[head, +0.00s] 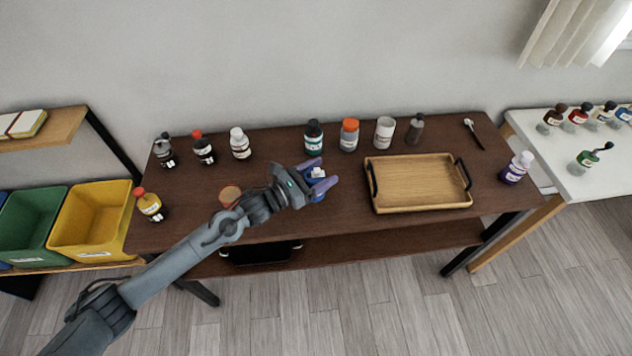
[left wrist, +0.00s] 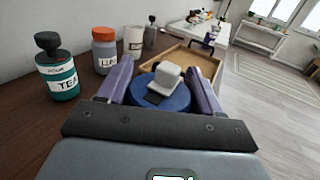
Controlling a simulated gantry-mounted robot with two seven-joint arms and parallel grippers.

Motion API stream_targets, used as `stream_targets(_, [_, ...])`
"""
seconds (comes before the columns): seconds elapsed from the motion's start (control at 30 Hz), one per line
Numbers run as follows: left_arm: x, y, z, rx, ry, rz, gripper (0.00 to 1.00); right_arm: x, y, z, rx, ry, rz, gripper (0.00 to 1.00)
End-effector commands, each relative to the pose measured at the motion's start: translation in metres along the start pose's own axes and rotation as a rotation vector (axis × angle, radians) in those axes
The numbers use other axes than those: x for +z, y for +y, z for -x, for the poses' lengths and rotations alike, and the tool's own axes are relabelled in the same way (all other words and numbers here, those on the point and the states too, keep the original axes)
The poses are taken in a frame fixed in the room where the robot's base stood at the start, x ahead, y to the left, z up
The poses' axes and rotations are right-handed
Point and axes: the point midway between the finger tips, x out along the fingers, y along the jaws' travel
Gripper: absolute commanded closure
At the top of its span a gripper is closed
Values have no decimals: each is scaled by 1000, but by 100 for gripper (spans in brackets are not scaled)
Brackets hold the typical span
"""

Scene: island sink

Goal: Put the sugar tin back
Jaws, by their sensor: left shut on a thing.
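My left gripper (head: 326,173) reaches over the middle of the dark table and is shut on a blue container with a white cap (head: 317,173). In the left wrist view the blue container (left wrist: 176,103) sits between the two purple fingers, cap up; its label is hidden. I cannot read any label saying sugar, so I cannot tell whether it is the sugar tin. A teal jar marked TEA (left wrist: 60,77) and a grey jar with an orange lid (left wrist: 105,55) stand left of the gripper there. My right gripper is not in view.
A wooden tray (head: 420,182) lies empty right of the gripper. Along the back stand several containers, including a white one (head: 384,132) and a dark bottle (head: 415,128). A round brown-topped thing (head: 229,194) is partly behind my arm. A purple bottle (head: 516,168) stands far right.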

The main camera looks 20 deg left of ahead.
Motion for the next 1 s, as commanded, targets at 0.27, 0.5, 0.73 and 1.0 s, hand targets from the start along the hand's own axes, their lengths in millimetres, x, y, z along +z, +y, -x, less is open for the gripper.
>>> stream_targets(0.27, [-11,18,0,-1,-1,0,69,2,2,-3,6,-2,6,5])
stream_targets(0.5, [-33,17,0,0,-1,3,69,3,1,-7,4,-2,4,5])
stream_targets(0.73, [-50,18,0,0,-2,0,69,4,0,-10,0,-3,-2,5])
stream_targets(1.0, [-52,18,0,-1,-2,-1,69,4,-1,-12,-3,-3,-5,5])
